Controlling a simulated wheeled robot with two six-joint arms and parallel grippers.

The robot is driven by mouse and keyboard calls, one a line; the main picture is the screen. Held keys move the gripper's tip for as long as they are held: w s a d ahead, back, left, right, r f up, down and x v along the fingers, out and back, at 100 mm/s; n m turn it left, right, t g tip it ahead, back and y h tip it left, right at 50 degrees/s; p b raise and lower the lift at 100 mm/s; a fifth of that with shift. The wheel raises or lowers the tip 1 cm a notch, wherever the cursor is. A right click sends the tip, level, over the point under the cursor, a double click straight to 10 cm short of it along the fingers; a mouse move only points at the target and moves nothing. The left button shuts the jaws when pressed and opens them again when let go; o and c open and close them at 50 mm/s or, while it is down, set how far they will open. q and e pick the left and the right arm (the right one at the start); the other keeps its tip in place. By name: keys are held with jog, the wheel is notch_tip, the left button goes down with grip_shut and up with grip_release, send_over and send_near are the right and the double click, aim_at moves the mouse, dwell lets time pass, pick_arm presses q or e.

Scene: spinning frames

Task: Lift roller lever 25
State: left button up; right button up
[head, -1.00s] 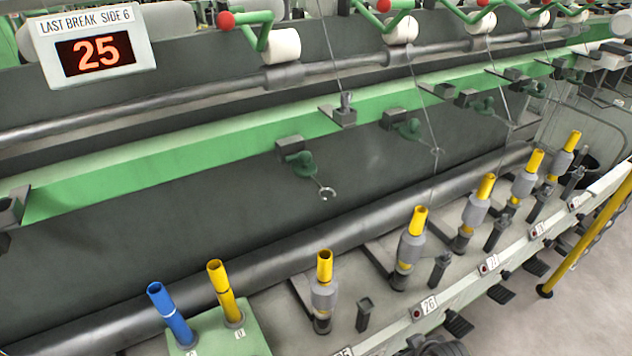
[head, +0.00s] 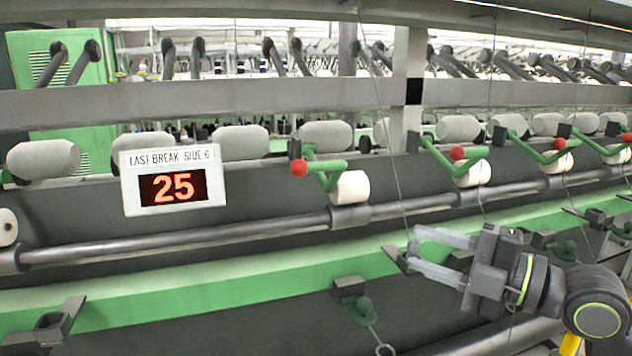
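A green roller lever with a red ball knob (head: 299,168) stands left of the picture's middle, with a white roller (head: 350,187) at its right end. It is the leftmost of several such levers; no number shows on it. A sign (head: 173,180) left of it reads "LAST BREAK SIDE 6" and "25". My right gripper (head: 413,248) is at the lower right of this lever, in front of the green rail. My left gripper is out of view.
More levers with red knobs (head: 457,153) run off to the right. A thin thread (head: 391,160) passes down between the first two levers, near my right fingertips.

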aim_at(328, 168)
notch_tip(328, 168, up, 9)
jog(key=s+a+n+g+y, duration=0.1)
jog(key=s+n+g+y, duration=0.15)
jog(key=n, duration=0.25)
jog(key=shift+t, duration=0.35)
jog(key=p+x, duration=0.6)
jog(key=x, duration=0.9)
jog(key=shift+a+r, duration=0.1)
jog(key=shift+a, duration=0.35)
jog(key=shift+p+x, duration=0.35)
jog(key=shift+x, duration=0.4)
jog(key=shift+w, duration=0.1)
grip_shut()
